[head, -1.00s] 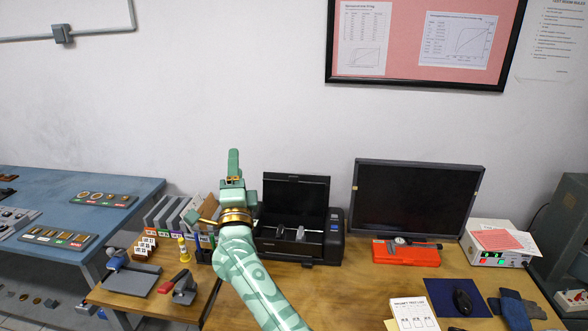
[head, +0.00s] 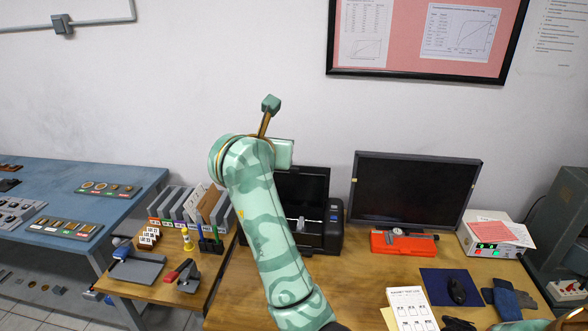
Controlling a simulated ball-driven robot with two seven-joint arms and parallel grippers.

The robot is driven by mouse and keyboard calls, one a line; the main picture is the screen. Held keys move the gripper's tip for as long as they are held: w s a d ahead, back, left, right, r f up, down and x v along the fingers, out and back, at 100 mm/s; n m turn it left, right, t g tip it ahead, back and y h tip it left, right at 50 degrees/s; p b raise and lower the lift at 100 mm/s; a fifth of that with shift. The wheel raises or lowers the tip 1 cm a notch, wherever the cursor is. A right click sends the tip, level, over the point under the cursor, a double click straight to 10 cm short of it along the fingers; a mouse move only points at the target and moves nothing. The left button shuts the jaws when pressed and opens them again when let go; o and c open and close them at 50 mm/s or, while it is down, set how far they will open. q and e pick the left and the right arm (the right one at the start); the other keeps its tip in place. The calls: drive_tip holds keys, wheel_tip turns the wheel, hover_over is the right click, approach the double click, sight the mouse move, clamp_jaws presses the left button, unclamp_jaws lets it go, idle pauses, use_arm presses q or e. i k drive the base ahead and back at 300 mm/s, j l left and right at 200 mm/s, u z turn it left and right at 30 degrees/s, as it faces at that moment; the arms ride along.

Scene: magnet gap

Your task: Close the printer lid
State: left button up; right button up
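The black printer (head: 331,237) stands on the wooden desk against the wall. Its lid (head: 312,184) is open and stands upright at the back. The tray inside shows partly, with a small grey part in it.
A black monitor (head: 414,192) stands right of the printer, with an orange case (head: 404,244) before it. Files (head: 190,204), a yellow bottle (head: 187,239) and a red-handled tool (head: 180,272) are at left. Desk in front of the printer is mostly clear.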

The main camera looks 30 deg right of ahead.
sight(294, 187)
drive_tip(key=i+l, duration=0.75)
drive_tip(key=l, duration=0.1)
